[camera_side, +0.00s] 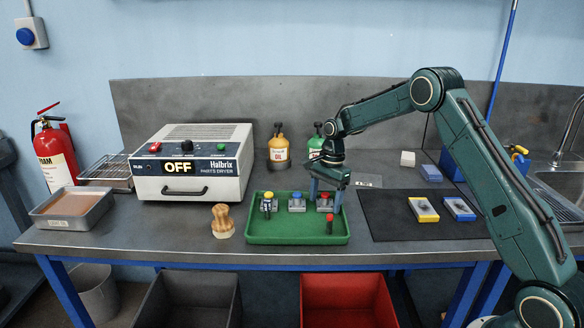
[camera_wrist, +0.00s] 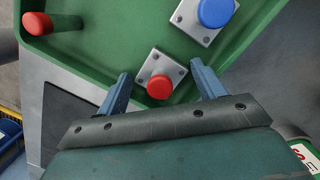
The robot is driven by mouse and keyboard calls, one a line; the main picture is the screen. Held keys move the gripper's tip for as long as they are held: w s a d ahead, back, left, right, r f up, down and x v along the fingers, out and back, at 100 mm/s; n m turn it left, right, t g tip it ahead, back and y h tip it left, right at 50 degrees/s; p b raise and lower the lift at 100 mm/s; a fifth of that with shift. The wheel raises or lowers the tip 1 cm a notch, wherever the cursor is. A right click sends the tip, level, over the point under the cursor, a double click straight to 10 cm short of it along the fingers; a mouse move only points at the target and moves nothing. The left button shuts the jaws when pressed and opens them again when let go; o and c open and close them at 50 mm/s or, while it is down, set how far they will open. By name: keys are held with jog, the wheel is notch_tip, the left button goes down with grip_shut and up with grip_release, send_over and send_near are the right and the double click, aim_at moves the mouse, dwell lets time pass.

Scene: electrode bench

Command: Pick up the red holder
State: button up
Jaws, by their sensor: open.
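The red holder, a small grey square plate with a round red knob, sits in the green tray (camera_side: 262,239) at its back right; the holder (camera_side: 325,204) also shows in the wrist view (camera_wrist: 160,87). My gripper (camera_side: 325,200) is open over it. In the wrist view my gripper's fingers (camera_wrist: 160,76) stand on either side of the holder, with visible gaps between them and the plate. Whether the fingertips are down at the plate's height is hard to tell. The side view shows the holder partly covered by the fingers.
A blue-knobbed holder (camera_side: 297,203) stands just left of it, with a yellow-knobbed holder (camera_side: 268,202) beyond. A red-topped peg (camera_side: 329,224) stands at the tray's front right. Bottles (camera_side: 279,148) stand behind, and a dark mat (camera_side: 400,226) lies to the right.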

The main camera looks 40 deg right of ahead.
aim_at(326, 194)
jog(key=c, duration=0.8)
jog(key=shift+c, duration=0.2)
jog(key=shift+r, duration=0.1)
jog(key=shift+r, duration=4.95)
